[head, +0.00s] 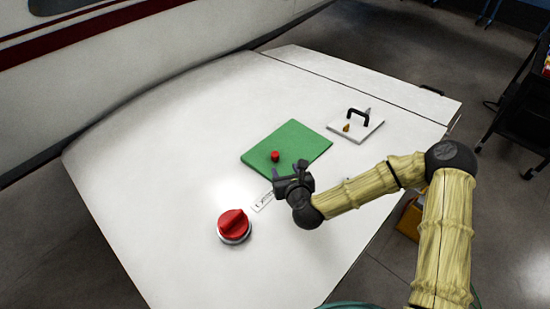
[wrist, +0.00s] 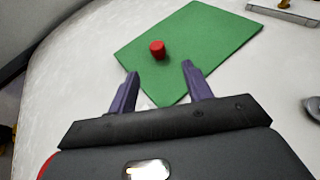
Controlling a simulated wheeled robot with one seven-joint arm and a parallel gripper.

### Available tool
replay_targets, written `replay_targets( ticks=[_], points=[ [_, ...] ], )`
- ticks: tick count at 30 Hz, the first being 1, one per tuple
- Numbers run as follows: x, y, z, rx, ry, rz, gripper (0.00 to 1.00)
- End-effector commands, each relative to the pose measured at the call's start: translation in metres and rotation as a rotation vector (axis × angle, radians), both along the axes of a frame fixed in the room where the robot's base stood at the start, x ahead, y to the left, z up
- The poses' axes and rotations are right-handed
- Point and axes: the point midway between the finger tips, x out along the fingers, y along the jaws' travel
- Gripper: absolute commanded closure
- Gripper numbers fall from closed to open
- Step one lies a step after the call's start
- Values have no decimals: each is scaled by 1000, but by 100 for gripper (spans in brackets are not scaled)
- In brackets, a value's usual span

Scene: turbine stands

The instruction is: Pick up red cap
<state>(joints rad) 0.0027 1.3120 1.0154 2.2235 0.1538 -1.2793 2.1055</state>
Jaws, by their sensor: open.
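A small red cap (head: 275,156) lies on a green mat (head: 304,145) on the white surface. In the wrist view the red cap (wrist: 157,50) sits ahead of my fingers, near the middle of the green mat (wrist: 215,45). My gripper (head: 289,170) is just in front of the cap in the head view. In the wrist view my gripper (wrist: 157,82) shows two purple fingers spread apart with nothing between them. The cap lies beyond the fingertips, roughly in line with the gap between them.
A large red knob (head: 234,223) on a round base stands left of my gripper. A white plate with a black handle (head: 357,118) lies right of the mat. A labelled strip (head: 263,201) lies by my gripper. The white surface (head: 150,150) is clear at left.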

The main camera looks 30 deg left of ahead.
Motion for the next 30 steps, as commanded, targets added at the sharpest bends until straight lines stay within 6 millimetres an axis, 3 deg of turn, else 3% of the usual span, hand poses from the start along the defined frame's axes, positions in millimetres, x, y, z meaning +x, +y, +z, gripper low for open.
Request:
replay_targets(
  ticks=[14, 30],
  points=[
    [50, 44, -28, -1, -1, 0, 50],
    [59, 54, -34, -1, -1, 1, 50]
  ],
)
